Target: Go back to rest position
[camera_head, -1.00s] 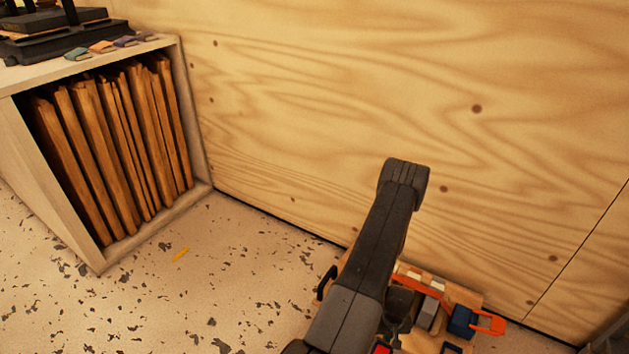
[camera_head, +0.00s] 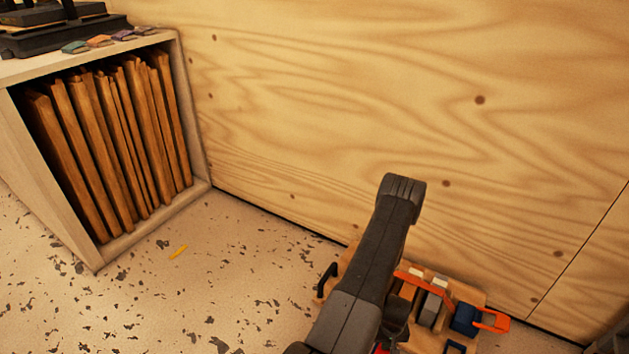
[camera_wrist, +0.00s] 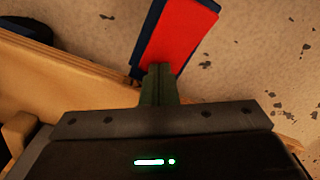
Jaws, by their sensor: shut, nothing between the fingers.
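My gripper (camera_wrist: 160,72) shows in the wrist view with its fingers together and nothing between them. Beyond the fingertips is a flat red piece (camera_wrist: 178,38) with a dark blue edge; I cannot tell whether the tips touch it. In the head view my dark arm rises in the lower middle and bends back down, hiding my gripper.
A wooden board or tray (camera_head: 474,294) with orange, blue and grey items lies by the plywood wall (camera_head: 400,80), partly behind my arm. A shelf unit (camera_head: 187,110) holding upright wooden boards (camera_head: 105,140) stands at left. The speckled floor between is mostly clear.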

